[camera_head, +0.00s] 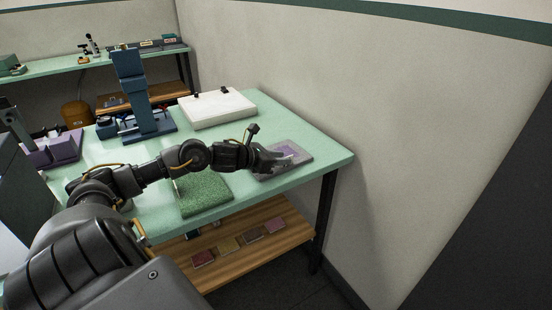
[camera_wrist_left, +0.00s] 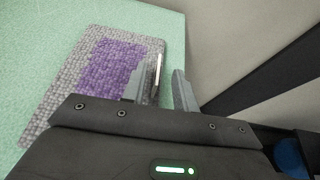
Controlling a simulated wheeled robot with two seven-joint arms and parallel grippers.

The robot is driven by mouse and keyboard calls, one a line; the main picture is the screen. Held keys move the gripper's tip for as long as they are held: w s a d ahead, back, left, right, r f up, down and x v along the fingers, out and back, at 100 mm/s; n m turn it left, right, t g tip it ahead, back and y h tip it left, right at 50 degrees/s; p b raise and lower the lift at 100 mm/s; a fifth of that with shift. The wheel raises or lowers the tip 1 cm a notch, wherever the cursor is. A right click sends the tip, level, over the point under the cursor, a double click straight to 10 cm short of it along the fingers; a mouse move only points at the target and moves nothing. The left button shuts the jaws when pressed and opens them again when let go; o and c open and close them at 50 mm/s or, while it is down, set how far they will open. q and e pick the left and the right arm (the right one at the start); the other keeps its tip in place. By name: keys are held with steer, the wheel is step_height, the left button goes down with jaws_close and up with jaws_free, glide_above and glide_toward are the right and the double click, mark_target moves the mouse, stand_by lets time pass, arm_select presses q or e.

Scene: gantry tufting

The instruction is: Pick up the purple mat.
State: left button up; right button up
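The purple mat (camera_head: 298,161) is a grey textured rectangle with a purple patch, lying flat on the green table near its right end. It also shows in the left wrist view (camera_wrist_left: 68,92), filling the left part, with the purple patch toward its middle. My left gripper (camera_head: 281,157) is over the mat in the head view. In the left wrist view its two fingers (camera_wrist_left: 160,90) are apart, with a thin pale strip, which I cannot identify, between them at the mat's edge. I cannot tell whether the fingers touch the mat. My right gripper is not in view.
A green mat (camera_head: 204,194) lies left of the purple mat on the table (camera_head: 325,150). A white board (camera_head: 217,108) and a blue press-like machine (camera_head: 133,90) stand behind. A wooden lower shelf (camera_head: 225,262) holds several small swatches. A wall rises beyond the table's right edge.

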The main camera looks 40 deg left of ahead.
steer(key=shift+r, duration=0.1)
